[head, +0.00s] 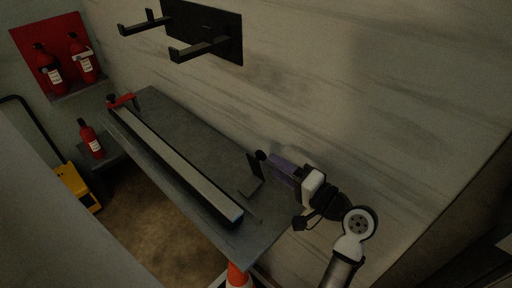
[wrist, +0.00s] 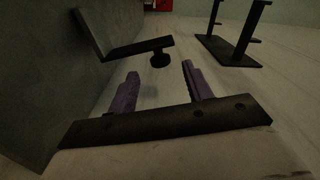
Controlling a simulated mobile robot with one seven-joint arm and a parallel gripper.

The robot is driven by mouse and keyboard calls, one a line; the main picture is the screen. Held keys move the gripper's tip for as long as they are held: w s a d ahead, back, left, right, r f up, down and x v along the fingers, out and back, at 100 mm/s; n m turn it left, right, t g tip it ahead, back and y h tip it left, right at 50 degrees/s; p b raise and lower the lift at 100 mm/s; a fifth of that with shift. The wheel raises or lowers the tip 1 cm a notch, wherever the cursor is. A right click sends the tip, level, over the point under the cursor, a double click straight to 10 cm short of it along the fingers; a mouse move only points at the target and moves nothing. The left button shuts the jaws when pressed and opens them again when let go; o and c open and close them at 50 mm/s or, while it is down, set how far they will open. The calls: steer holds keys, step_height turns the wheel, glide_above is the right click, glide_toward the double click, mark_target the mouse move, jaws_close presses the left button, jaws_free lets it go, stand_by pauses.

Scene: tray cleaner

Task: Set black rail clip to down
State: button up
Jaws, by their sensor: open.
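The black rail clip (head: 254,175) is an angled black piece with a round knob, standing near the right end of the grey table by the wall. In the wrist view the clip (wrist: 132,48) shows a bent plate with its knob (wrist: 160,60) just beyond and between my fingertips. My gripper (head: 274,160) has purple fingers and comes in from the right, close to the knob. In the wrist view my gripper (wrist: 160,70) is open, with a gap between the fingers and nothing held. I cannot tell whether a finger touches the knob.
A long light rail (head: 180,165) runs along the grey table (head: 190,130), with a red clip (head: 123,101) at its far end. A black wall rack (head: 225,38) hangs above. Red extinguishers (head: 50,72) are at far left. An orange cone (head: 237,274) stands below the near table end.

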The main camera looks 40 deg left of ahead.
steer(key=a, duration=0.2)
steer(key=w+a+p, duration=0.1)
steer(key=a, duration=0.2)
steer(key=a+p, duration=0.1)
steer(key=a, duration=0.2)
steer(key=shift+w+a, duration=0.15)
steer(key=shift+a, duration=0.1)
jaws_close()
